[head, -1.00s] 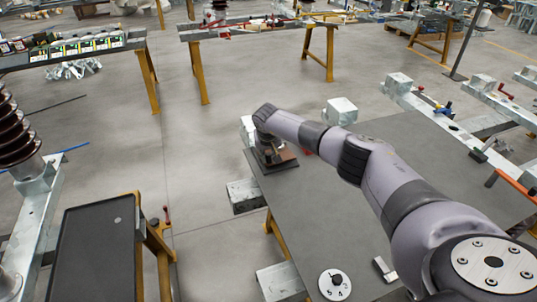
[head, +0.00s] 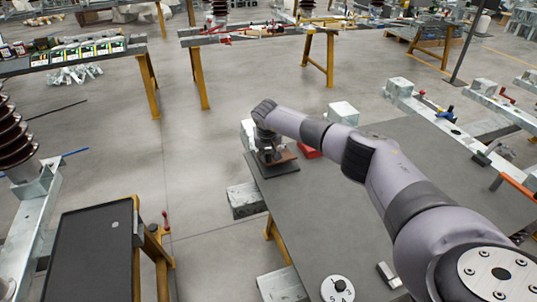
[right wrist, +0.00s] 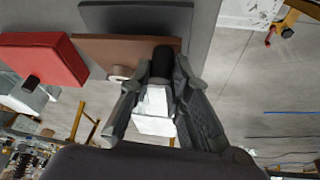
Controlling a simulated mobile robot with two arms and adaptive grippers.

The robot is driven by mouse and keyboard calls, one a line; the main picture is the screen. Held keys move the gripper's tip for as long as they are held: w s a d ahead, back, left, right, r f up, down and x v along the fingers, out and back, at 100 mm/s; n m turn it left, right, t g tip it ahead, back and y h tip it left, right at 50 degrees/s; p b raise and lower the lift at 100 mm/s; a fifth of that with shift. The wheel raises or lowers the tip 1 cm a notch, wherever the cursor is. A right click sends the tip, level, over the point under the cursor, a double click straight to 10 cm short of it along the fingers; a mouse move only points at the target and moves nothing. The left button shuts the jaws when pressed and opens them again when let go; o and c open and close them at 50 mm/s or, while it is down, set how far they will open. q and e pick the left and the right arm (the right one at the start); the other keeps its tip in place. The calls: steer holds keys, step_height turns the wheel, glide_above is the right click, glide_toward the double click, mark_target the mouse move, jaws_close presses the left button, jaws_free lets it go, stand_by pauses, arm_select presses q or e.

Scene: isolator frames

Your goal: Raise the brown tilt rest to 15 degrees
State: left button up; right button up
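The brown tilt rest (head: 286,156) is a flat brown plate over a dark base (head: 280,170) at the table's far left corner. In the right wrist view the brown plate (right wrist: 105,48) lies beyond the fingertips, with the dark base (right wrist: 135,18) behind it. My right gripper (head: 267,150) is at the rest's left side, partly hidden by my wrist in the head view. In the right wrist view its fingers (right wrist: 160,82) stand apart, with a black knob-like part (right wrist: 163,62) between the tips. A gap shows on its left; contact on the right is unclear. My left gripper is out of view.
A red block (head: 308,151) sits right beside the rest and is large in the right wrist view (right wrist: 42,60). A round numbered dial (head: 338,289) and a small metal piece (head: 389,274) lie near the grey table's (head: 315,220) front.

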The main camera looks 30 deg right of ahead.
steer(key=o, duration=0.4)
steer(key=shift+w+r, duration=0.1)
steer(key=shift+w, duration=0.15)
steer(key=shift+o, duration=0.4)
steer(key=shift+s, duration=0.1)
steer(key=v, duration=1.2)
steer(key=shift+c, duration=0.3)
